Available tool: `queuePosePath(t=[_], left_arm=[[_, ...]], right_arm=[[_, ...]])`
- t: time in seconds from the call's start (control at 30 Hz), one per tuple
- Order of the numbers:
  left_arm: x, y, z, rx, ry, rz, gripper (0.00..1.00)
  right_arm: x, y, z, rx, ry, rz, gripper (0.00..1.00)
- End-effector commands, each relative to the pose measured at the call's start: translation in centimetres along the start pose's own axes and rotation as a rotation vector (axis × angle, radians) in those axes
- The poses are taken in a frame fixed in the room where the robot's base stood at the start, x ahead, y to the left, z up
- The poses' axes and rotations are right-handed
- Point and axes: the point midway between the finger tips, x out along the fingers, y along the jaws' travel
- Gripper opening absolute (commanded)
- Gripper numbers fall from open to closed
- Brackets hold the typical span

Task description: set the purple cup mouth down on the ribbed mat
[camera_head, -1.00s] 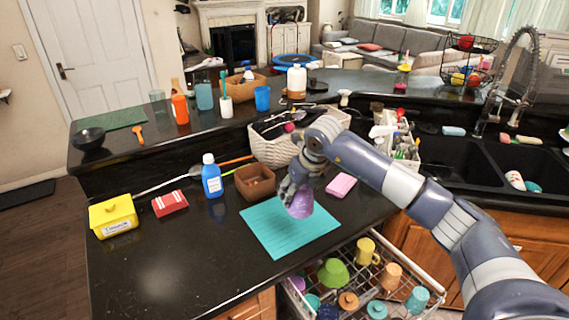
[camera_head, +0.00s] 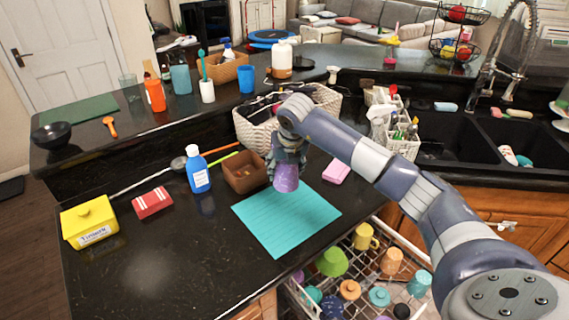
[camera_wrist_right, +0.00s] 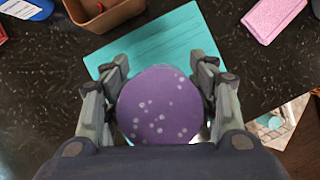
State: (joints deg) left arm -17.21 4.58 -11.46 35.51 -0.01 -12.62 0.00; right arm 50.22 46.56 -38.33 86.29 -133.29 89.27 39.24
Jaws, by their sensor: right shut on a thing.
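The purple cup (camera_head: 286,179) is held by my right gripper (camera_head: 287,157) over the far part of the turquoise ribbed mat (camera_head: 285,225). Its wide end points down and its narrow end is up between the fingers. In the right wrist view, the cup's round, pale-speckled base (camera_wrist_right: 158,105) faces the camera, with a finger of my right gripper (camera_wrist_right: 160,95) on each side. The mat (camera_wrist_right: 180,35) shows beyond it. The cup looks nearly upright; I cannot tell whether its rim touches the mat. My left gripper is not in view.
A brown box (camera_head: 245,173) stands left of the cup and a pink sponge (camera_head: 336,171) lies to the right. An open wire drawer of cups (camera_head: 360,270) lies below the counter edge. The near part of the mat is bare.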

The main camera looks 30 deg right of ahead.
Motion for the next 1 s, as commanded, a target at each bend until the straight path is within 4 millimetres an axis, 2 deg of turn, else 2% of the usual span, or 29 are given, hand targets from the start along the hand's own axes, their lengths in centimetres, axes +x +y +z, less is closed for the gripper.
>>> queuePosePath(t=[0.1,0.57,1.0], left_arm=[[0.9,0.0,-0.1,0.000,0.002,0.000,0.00],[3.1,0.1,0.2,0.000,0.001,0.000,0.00],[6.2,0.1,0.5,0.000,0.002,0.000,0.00]], right_arm=[[1.3,0.0,-0.6,0.000,0.002,0.000,0.31],[5.1,0.0,-2.2,-0.001,0.002,0.000,0.31],[8.8,0.0,-3.6,0.000,0.001,0.000,0.31]])
